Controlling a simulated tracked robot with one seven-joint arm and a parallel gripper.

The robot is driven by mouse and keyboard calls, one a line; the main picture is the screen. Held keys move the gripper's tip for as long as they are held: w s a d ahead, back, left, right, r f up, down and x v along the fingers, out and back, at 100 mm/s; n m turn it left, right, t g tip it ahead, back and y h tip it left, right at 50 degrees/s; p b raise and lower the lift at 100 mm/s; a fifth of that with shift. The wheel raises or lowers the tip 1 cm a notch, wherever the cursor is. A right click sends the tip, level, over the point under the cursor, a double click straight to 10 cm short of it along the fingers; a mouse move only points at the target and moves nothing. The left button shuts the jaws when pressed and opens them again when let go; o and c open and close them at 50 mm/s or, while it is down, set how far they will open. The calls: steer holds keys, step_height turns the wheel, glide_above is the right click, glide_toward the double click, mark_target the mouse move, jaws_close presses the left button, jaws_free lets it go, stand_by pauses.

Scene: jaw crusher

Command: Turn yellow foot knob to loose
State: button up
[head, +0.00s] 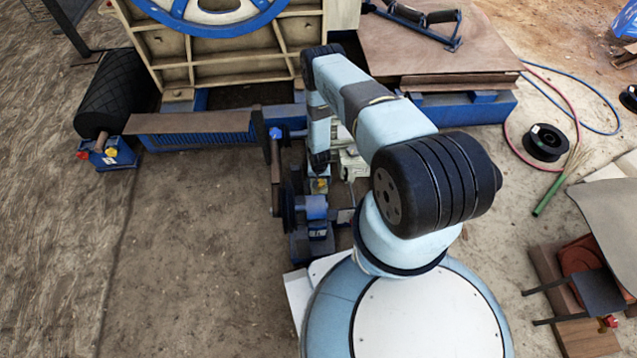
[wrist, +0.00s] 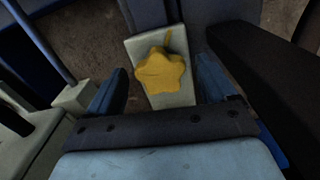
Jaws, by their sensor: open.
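The yellow foot knob (wrist: 160,74) is star-shaped and sits on a pale grey plate (wrist: 137,50) in the wrist view. A thin yellow mark (wrist: 169,38) shows on the plate just beyond it. My gripper (wrist: 160,86) is open, with one blue finger on each side of the knob in the picture and a visible gap on both sides. I cannot tell how far the fingertips reach down beside the knob. In the head view the knob (head: 320,186) is a small yellow spot just below my gripper (head: 319,172), partly hidden by it.
Blue machine parts (head: 316,208) and a dark wheel (head: 287,205) stand close to the knob. A dark bar (wrist: 265,70) lies right of my gripper in the wrist view. The crusher's big blue-rimmed wheel (head: 205,28) is behind. The floor at left is clear.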

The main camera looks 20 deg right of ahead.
step_height(320, 180, up, 12)
steer(key=shift+r, duration=0.2)
stand_by(0.4)
stand_by(0.4)
